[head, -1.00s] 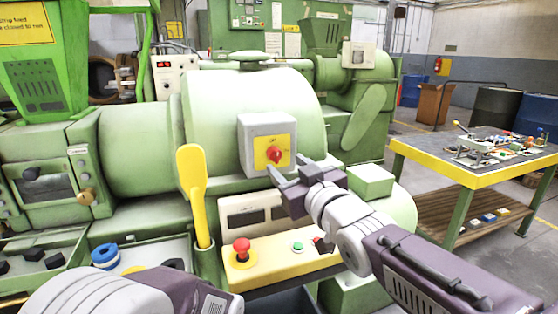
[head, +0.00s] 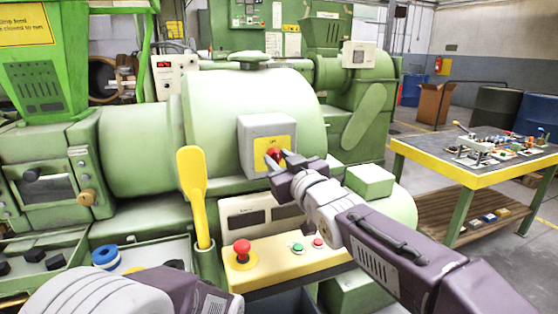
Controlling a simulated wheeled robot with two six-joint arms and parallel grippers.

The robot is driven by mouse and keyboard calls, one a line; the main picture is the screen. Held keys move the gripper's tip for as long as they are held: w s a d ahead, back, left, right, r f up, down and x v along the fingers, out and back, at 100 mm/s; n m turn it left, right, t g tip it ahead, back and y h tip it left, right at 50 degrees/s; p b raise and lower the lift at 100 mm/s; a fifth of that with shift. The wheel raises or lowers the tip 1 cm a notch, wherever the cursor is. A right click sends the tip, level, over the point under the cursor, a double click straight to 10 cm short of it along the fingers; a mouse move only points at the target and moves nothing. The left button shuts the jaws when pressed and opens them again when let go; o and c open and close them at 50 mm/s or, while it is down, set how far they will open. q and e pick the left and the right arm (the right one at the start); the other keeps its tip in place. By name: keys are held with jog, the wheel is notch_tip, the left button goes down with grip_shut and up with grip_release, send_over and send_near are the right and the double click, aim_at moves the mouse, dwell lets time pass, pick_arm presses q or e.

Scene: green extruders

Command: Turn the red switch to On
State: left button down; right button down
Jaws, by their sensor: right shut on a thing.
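The red switch (head: 273,154) is a rotary knob on a yellow plate (head: 262,145), fixed to a grey box (head: 247,128) on the front of the green extruder (head: 247,100). My right gripper (head: 280,161) is at the knob, its fingers shut on it and covering its lower right part. The knob's exact angle and any lettering on the plate are too small and covered to read. My left arm shows only at the lower left edge; its gripper is not in view.
Below the switch, a yellow panel (head: 275,268) carries a red emergency button (head: 242,250) and small green and red buttons. A tall yellow lever (head: 193,190) stands to the left. A yellow-edged workbench (head: 470,175) with small parts stands at the right.

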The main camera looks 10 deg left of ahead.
jog(key=shift+m, duration=0.3)
jog(key=m, duration=0.3)
jog(key=shift+p, duration=0.3)
jog(key=m, duration=0.4)
jog(key=shift+f+m, duration=0.1)
jog(key=shift+m, duration=0.2)
jog(key=m+b, duration=0.2)
jog(key=m, duration=0.3)
jog(key=shift+s+a+f+m+t, duration=0.1)
jog(key=shift+m+t, duration=0.2)
jog(key=shift+t, duration=0.1)
jog(key=shift+m+b, duration=1.05)
jog(key=shift+m, duration=1.25)
jog(key=c, duration=1.1)
grip_release()
